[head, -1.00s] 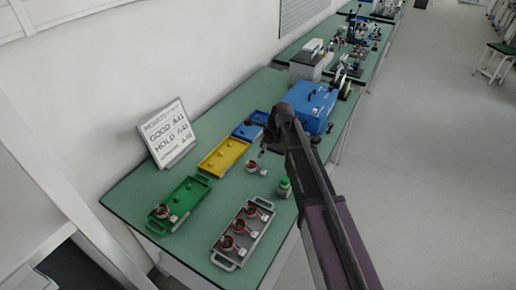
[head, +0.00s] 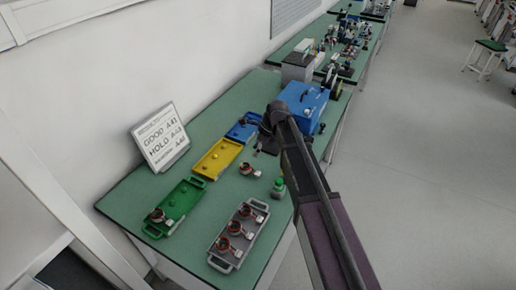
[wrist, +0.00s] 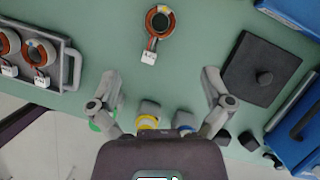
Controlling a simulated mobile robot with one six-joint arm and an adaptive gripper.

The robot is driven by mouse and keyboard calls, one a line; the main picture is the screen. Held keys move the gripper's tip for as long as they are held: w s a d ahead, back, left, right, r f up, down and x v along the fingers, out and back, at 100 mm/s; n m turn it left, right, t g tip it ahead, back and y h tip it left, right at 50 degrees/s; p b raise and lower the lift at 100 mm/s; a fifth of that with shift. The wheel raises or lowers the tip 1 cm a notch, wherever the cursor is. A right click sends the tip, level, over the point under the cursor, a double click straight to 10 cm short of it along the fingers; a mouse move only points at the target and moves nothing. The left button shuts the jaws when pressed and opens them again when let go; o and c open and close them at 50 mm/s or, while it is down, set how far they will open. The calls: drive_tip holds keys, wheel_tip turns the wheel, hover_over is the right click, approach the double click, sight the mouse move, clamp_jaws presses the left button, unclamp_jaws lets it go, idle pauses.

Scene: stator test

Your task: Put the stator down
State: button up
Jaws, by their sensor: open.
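A stator (head: 250,169), a copper-and-dark ring with a white tag, sits on the green table between the yellow tray and the grey tray. In the wrist view the stator (wrist: 160,21) lies flat near the top edge, its tag toward me.
A grey tray (head: 217,263) holds several stators; a green tray (head: 186,213) holds one. Yellow (head: 210,171) and blue (head: 235,136) trays stand behind.

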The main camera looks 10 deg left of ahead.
drive_tip(key=s+d+n+h, duration=0.1)
drive_tip(key=s+d+n, duration=0.4)
drive_tip(key=d, duration=0.5)
drive_tip(key=s+d+f+n+h, duration=0.1)
drive_tip(key=s+d+n+h, duration=0.1)
drive_tip(key=s+d+n, duration=0.4)
drive_tip(key=s+d+n+h, duration=0.1)
drive_tip(key=s+d+n, duration=0.5)
drive_tip(key=d, duration=0.8)
drive_tip(key=shift+s+f+h, duration=0.2)
drive_tip(key=shift+s+h, duration=0.1)
drive_tip(key=shift+s, duration=0.45)
idle(0.9)
